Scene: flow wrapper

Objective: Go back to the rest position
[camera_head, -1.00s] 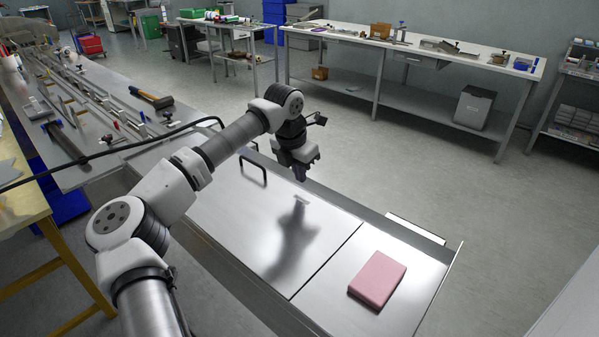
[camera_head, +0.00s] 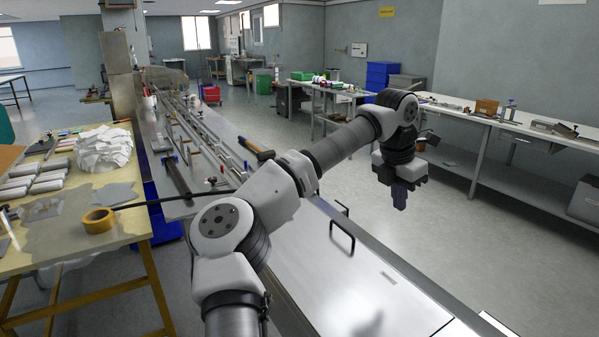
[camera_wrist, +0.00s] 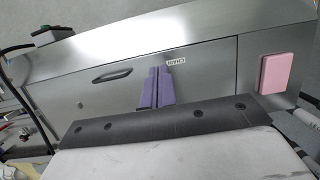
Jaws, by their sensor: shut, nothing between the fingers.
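The block is out of the head view.
A wooden table (camera_head: 110,237) with yellow tape (camera_head: 98,220) and white packs stands at the left. A long bench (camera_head: 510,132) runs along the right wall. Open floor lies between machine and bench.

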